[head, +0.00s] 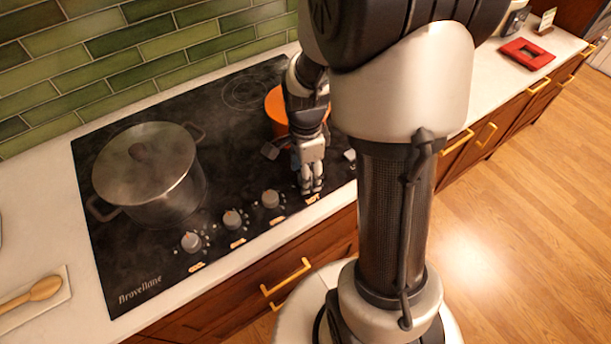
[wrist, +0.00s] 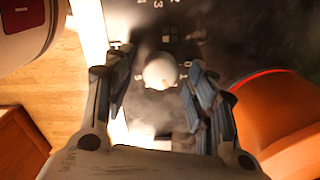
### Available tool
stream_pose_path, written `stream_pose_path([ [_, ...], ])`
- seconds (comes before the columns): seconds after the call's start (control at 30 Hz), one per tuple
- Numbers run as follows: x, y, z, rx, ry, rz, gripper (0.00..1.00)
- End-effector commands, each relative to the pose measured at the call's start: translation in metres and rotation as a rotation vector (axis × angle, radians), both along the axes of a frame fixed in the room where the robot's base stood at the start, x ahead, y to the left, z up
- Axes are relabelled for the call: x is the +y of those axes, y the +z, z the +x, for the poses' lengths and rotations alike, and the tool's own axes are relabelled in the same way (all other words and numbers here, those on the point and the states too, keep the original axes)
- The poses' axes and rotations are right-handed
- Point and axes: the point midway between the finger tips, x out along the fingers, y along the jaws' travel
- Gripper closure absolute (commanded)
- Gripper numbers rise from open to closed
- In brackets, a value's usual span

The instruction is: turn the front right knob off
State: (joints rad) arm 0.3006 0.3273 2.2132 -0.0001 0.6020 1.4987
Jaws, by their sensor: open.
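The black cooktop (head: 235,165) has a row of grey knobs along its front edge. Three knobs stand clear in the head view: the left one (head: 191,242), the middle one (head: 232,219) and the right one (head: 270,198). My gripper (head: 311,186) points down over the row's right end, above an orange marker, and hides what lies beneath it. In the wrist view a pale rounded knob (wrist: 160,71) sits between my two open fingers, with visible gaps on both sides. The knob's pointer direction is too washed out to read.
A large lidded steel pot (head: 148,170) stands on the left burners. An orange pot (head: 277,108) is close behind my gripper, near the right finger in the wrist view (wrist: 280,120). A wooden spoon (head: 35,292) lies at left; a red object (head: 527,53) lies on the right counter.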

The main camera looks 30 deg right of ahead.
Motion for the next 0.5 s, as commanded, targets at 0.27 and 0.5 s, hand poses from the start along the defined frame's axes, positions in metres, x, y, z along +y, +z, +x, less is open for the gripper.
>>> stream_pose_path([
  [0.27,0.0000,-0.0084,0.0001,-0.001,0.000,0.000,0.48],
  [0.5,0.0000,-0.0079,0.0002,-0.001,0.000,0.000,0.56],
])
